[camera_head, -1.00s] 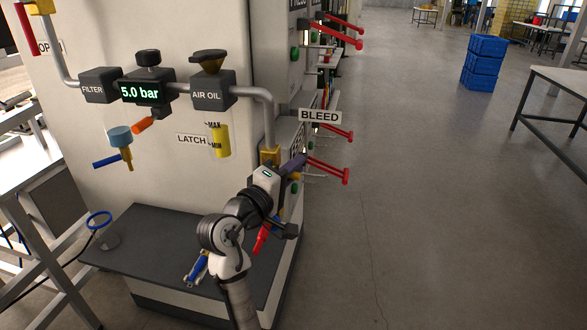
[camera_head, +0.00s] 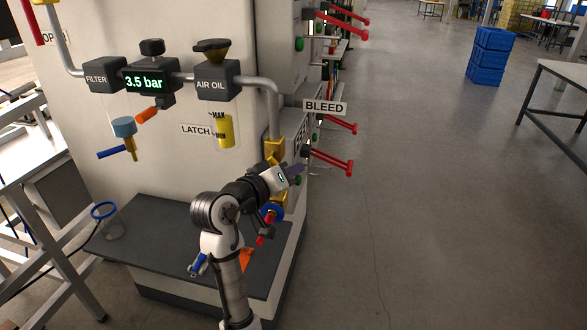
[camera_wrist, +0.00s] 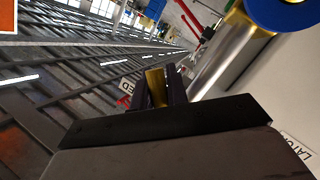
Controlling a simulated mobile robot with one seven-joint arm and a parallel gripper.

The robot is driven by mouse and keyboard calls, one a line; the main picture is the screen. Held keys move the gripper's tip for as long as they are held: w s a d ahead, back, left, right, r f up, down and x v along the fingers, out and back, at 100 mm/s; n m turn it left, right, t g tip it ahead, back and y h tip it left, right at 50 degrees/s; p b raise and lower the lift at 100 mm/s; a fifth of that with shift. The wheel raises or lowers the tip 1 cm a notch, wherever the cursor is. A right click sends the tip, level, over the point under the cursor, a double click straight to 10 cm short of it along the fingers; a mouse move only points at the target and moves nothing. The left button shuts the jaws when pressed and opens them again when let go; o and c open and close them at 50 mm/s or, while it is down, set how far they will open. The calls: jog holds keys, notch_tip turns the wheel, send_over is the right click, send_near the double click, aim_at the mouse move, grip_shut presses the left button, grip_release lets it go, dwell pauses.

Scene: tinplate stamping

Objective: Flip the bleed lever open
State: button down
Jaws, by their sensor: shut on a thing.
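The BLEED sign (camera_head: 324,107) sticks out at the machine's corner, near the foot of the grey pipe. A yellow valve block (camera_head: 274,150) sits below it on the pipe. My gripper (camera_head: 297,172) is just right of and below this block, at the cabinet edge. In the wrist view my gripper (camera_wrist: 165,88) is shut on a narrow yellow piece (camera_wrist: 156,88), which I take for the bleed lever. Its far part is hidden by the fingers, and in the head view my gripper hides it. The pressure display (camera_head: 146,82) reads 3.5 bar.
Red handles (camera_head: 335,162) stick out from the cabinet close right of my gripper. A blue round part (camera_head: 271,212) is under my forearm, and a dark ledge (camera_head: 150,235) lies below. The floor to the right is clear up to the blue crates (camera_head: 490,57).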

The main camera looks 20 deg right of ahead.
jog(key=shift+w+a+f+m+y, duration=0.25)
jog(key=shift+m+y, duration=0.15)
jog(key=shift+m, duration=0.3)
jog(key=c, duration=1.4)
grip_release()
